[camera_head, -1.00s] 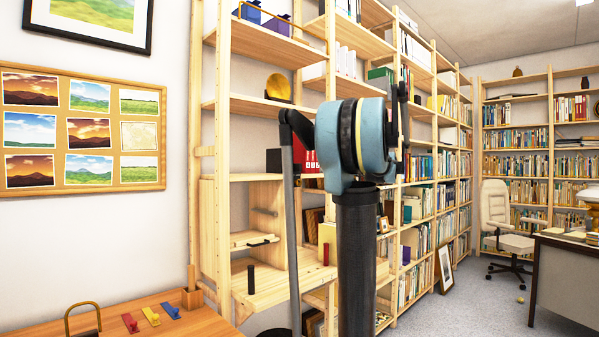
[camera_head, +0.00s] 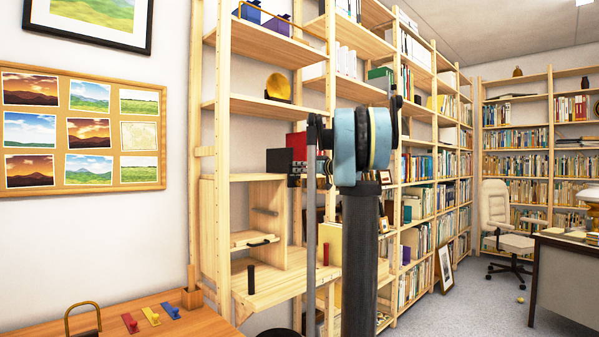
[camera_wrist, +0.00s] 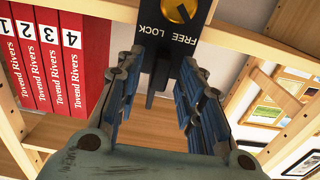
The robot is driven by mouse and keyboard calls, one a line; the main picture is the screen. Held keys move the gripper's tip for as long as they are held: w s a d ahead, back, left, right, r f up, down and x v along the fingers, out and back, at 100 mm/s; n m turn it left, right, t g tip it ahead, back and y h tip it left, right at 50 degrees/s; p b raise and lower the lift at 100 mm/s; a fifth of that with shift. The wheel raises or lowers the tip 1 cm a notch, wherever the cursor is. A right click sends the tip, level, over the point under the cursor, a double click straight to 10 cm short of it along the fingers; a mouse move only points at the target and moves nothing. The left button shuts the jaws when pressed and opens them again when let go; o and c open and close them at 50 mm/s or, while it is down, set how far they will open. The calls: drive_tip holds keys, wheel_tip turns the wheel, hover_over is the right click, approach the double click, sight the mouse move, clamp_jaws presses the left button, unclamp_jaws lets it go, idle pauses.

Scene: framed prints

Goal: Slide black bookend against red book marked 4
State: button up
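The black bookend (camera_wrist: 172,38) is at top centre in the wrist view, with a round yellow knob, the words FREE LOCK and a narrow black tab pointing down. In the head view it is a black block (camera_head: 279,160) on the shelf. The red book marked 4 (camera_wrist: 73,62) stands left of it in the wrist view, with a gap between them. My gripper (camera_wrist: 163,62) is open, its fingers on either side of the tab, with space showing beside it. In the head view my gripper (camera_head: 308,174) is at the bookend, partly hiding the red books (camera_head: 297,143).
More red books, marked 3 (camera_wrist: 50,60) and lower, stand beyond book 4. A wooden shelf upright (camera_wrist: 255,85) is to the right in the wrist view. In the head view a shelf board (camera_head: 268,107) with a yellow disc (camera_head: 278,87) is above.

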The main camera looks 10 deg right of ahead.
drive_tip(key=shift+w+a, duration=0.3)
drive_tip(key=shift+w, duration=0.05)
clamp_jaws()
drive_tip(key=shift+d, duration=0.1)
drive_tip(key=w+d, duration=0.6)
drive_tip(key=d, duration=0.2)
drive_tip(key=shift+w+d, duration=0.15)
drive_tip(key=shift+d, duration=0.05)
unclamp_jaws()
